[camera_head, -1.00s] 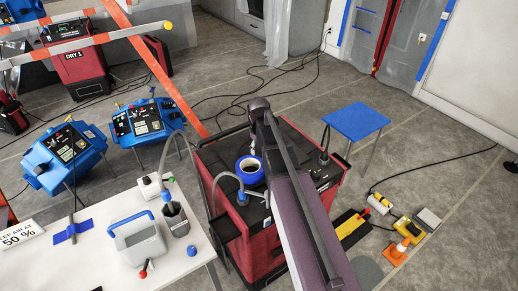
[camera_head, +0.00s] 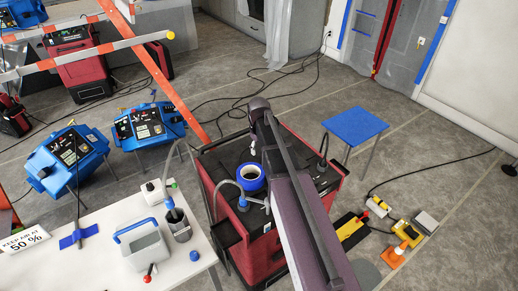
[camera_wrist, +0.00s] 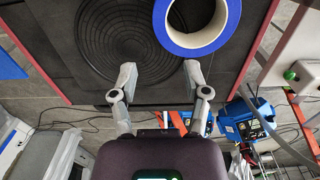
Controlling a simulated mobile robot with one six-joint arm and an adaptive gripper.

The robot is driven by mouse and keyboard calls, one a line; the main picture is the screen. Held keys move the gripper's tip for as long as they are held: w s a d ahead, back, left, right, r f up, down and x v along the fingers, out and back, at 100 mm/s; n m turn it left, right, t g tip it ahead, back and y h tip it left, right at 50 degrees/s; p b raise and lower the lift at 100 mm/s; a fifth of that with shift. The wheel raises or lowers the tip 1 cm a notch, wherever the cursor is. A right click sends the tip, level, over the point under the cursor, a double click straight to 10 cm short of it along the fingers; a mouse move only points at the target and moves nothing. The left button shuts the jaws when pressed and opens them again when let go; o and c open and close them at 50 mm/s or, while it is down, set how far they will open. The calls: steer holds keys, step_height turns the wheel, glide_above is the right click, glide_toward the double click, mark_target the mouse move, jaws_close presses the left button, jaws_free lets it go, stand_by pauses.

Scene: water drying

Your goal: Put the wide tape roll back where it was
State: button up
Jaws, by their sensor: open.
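The wide tape roll (camera_head: 251,188), blue outside with a pale core ring, lies flat on the dark top of a red machine (camera_head: 262,258). In the wrist view, the roll (camera_wrist: 188,50) is at the top, right of centre, partly cut off by the frame edge. My gripper (camera_wrist: 160,73) is open and empty. The height gap is unclear. In the head view, my arm hides most of the gripper.
The machine top has a round ribbed area (camera_wrist: 125,38). Grey hoses rise beside the machine. A blue stool (camera_head: 355,125) stands right. Cables and a cone (camera_head: 394,257) lie on the floor.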

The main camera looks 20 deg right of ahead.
steer(key=shift+s, duration=0.1)
steer(key=s+a+m, duration=0.1)
steer(key=s+a, duration=0.1)
steer(key=s, duration=0.7)
steer(key=s+a+m, duration=0.2)
steer(key=s, duration=0.7)
steer(key=shift+a+m, duration=0.3)
steer(key=shift+a, duration=0.05)
steer(key=shift+d, duration=0.1)
